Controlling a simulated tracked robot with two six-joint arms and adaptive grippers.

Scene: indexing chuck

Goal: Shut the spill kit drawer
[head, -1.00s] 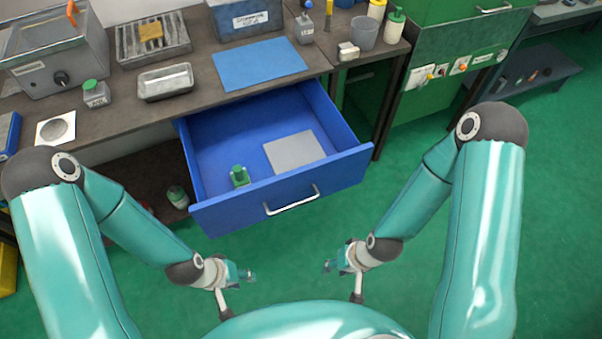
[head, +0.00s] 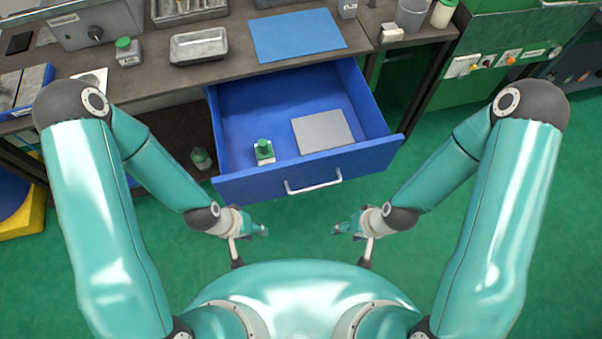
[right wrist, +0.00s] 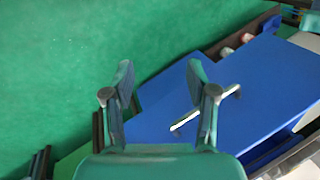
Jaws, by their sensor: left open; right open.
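The blue spill kit drawer (head: 312,168) stands pulled out from under the grey bench, with a silver bar handle (head: 313,183) on its front. Inside lie a green-capped bottle (head: 264,153) and a flat grey pad (head: 322,132). My left gripper (head: 264,231) is open and empty, in front of the drawer and below its left part. My right gripper (head: 337,230) is open and empty, in front of the drawer near the handle but apart from it. In the right wrist view the drawer front (right wrist: 170,110) and handle (right wrist: 206,108) show beyond the open fingers (right wrist: 160,82).
On the bench above are a blue mat (head: 297,35), a metal tray (head: 199,46) and a small green-capped container (head: 128,52). A green cabinet (head: 490,60) stands at the right. A green-capped bottle (head: 200,158) is under the bench. The green floor before the drawer is clear.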

